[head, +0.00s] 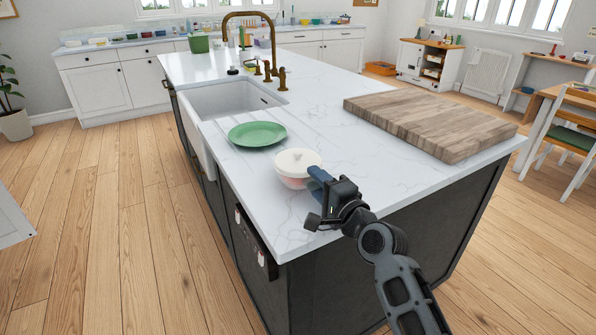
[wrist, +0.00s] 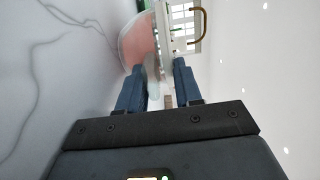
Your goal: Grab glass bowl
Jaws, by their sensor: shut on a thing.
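The glass bowl (head: 291,183) looks clear with a pinkish content or tint and has a white lid (head: 296,160) with a small knob on top. It stands upright on the white marble counter near its front edge. My gripper (head: 317,180) comes in from the right, at the bowl's near right side. In the wrist view, the bowl (wrist: 138,42) lies between and beyond the two blue fingers of my gripper (wrist: 160,75), which is shut on it. The exact contact at the fingertips is partly hidden.
A green plate (head: 257,134) lies just behind the bowl, beside the sink (head: 228,98). A thick wooden board (head: 430,122) lies at the right of the counter (head: 330,135). A brass tap (head: 272,40) stands behind the sink. The counter between bowl and board is clear.

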